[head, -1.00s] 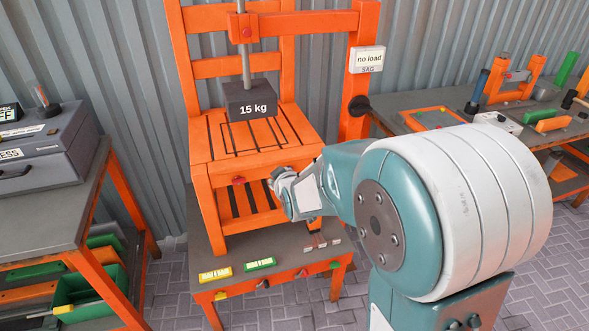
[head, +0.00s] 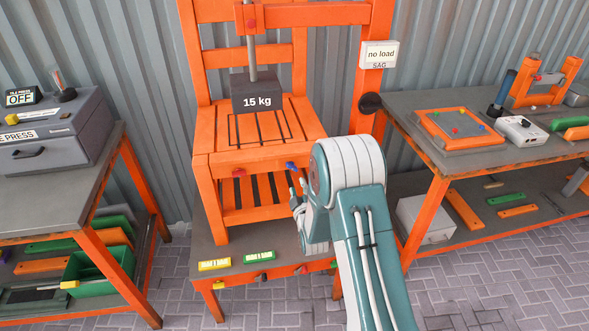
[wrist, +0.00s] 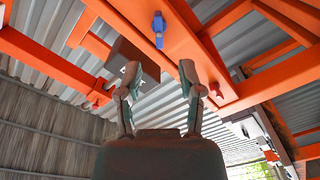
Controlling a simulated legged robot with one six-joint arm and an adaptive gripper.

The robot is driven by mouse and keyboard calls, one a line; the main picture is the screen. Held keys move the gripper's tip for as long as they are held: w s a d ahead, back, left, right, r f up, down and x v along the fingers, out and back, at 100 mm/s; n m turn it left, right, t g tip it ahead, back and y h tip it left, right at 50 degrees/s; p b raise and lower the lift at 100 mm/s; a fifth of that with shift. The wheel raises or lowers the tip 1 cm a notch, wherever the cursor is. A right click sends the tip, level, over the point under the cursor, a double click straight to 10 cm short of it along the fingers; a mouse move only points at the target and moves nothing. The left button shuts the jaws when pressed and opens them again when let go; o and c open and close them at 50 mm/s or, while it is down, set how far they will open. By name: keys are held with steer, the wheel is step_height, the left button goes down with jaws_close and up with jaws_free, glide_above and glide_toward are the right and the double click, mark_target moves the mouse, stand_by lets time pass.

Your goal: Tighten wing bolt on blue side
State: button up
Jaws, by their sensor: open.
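The blue wing bolt (head: 291,166) sits on the front rail of the orange chair (head: 258,150), right of the red wing bolt (head: 239,173). My gripper (head: 297,190) is just below the blue bolt, its fingers pointing up. In the wrist view the blue wing bolt (wrist: 158,30) shows on the orange rail beyond my open, empty fingers (wrist: 160,72). The bolt lines up roughly between the fingertips but appears apart from them. Whether the blue bolt is fully seated cannot be told.
A dark 15 kg weight (head: 257,92) hangs on a rod over the seat. A "no load" sag sign (head: 379,55) is on the orange post. The chair stands on a low table (head: 230,260) with yellow and green labels. Benches flank it on both sides.

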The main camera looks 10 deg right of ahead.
mark_target(292, 167)
steer(key=w, duration=0.9)
steer(key=shift+a, duration=0.1)
steer(key=c, duration=0.5)
jaws_close()
